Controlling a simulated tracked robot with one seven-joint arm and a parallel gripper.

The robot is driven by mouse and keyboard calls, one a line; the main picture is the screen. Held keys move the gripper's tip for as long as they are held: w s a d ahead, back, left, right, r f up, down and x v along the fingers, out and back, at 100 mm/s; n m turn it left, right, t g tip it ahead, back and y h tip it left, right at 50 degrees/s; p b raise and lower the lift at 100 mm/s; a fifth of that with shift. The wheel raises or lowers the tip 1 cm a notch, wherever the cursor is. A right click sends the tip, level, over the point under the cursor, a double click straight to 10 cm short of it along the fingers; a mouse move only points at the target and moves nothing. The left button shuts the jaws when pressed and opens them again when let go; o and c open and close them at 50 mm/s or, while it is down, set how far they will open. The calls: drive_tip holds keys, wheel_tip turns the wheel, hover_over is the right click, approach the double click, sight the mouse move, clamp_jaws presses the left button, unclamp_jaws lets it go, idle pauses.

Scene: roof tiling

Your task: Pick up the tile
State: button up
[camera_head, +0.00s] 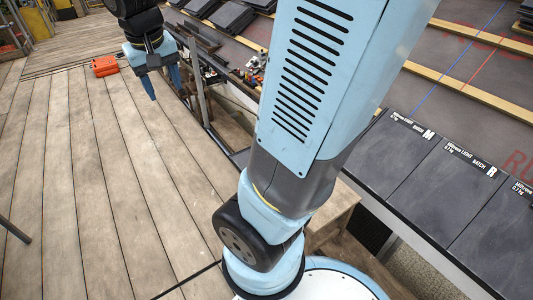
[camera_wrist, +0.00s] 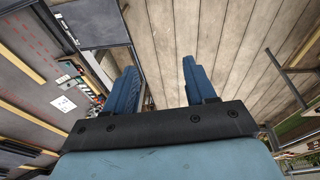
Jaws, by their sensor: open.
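Dark grey flat tiles lie in a row on the right in the head view: one marked M (camera_head: 385,155), one marked R (camera_head: 440,192), and a third (camera_head: 500,240) cut off by the picture's edge. My gripper (camera_head: 163,84) hangs at the upper left over the wooden deck, well away from these tiles. Its two blue fingers are apart with nothing between them; they also show in the wrist view (camera_wrist: 160,75). A dark flat panel (camera_wrist: 92,22), possibly a tile, shows at the top left of the wrist view, apart from the fingers.
The plank deck (camera_head: 100,200) is mostly clear on the left. An orange case (camera_head: 104,66) lies on it. The roof (camera_head: 440,85) carries wooden battens (camera_head: 470,96) and stacks of dark tiles (camera_head: 230,17). Metal posts (camera_head: 197,80) stand along the deck's edge near my gripper.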

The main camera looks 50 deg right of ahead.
drive_tip(key=w+d+f+m+g+h, duration=0.15)
drive_tip(key=w+d+f, duration=0.35)
drive_tip(key=f, duration=0.5)
drive_tip(key=w+d+f+m+g+h, duration=0.1)
drive_tip(key=w+d+f+g+h, duration=0.2)
drive_tip(key=w+f, duration=0.6)
drive_tip(key=w+d+f+m+g+h, duration=0.1)
drive_tip(key=w+d+f+g+h, duration=0.25)
drive_tip(key=f, duration=0.75)
drive_tip(key=s+d+f+n+t+h, duration=0.1)
drive_tip(key=d+f+n+t+h, duration=0.2)
drive_tip(key=f, duration=1)
drive_tip(key=s+d+f+n+t+h, duration=0.1)
drive_tip(key=d+f+h, duration=0.35)
drive_tip(key=f, duration=0.75)
drive_tip(key=s+d+f+n+t+h, duration=0.15)
drive_tip(key=d+f, duration=0.35)
drive_tip(key=f, duration=0.8)
drive_tip(key=shift+t+y, duration=0.3)
drive_tip(key=shift+t, duration=0.05)
drive_tip(key=d, duration=1.3)
drive_tip(key=shift+w+d+f, duration=0.1)
drive_tip(key=shift+w+d, duration=0.05)
drive_tip(key=shift+d, duration=0.25)
clamp_jaws()
